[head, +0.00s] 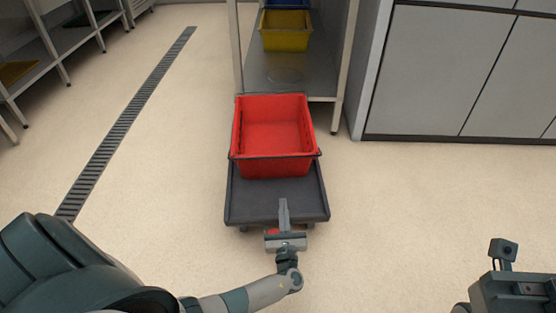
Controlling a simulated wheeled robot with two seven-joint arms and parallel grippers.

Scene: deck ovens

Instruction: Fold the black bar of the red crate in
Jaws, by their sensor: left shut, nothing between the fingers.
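The red crate (275,166) stands upright and looks empty, on a dark grey wheeled platform (260,212). A thin black bar (275,157) runs across the crate's near side, along the rim. A dark line also shows along the far rim; I cannot tell whether it is a second bar. My left gripper (283,203) is shut and empty. It appears in front of the crate, over the platform's near edge, pointing toward the crate and apart from the bar in the picture.
A metal shelf unit (285,75) stands behind the crate, with a yellow crate (286,31) and a blue one (287,4) on it. Grey cabinets (430,70) are at the right. A floor drain (130,115) runs at the left. Floor on both sides of the platform is clear.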

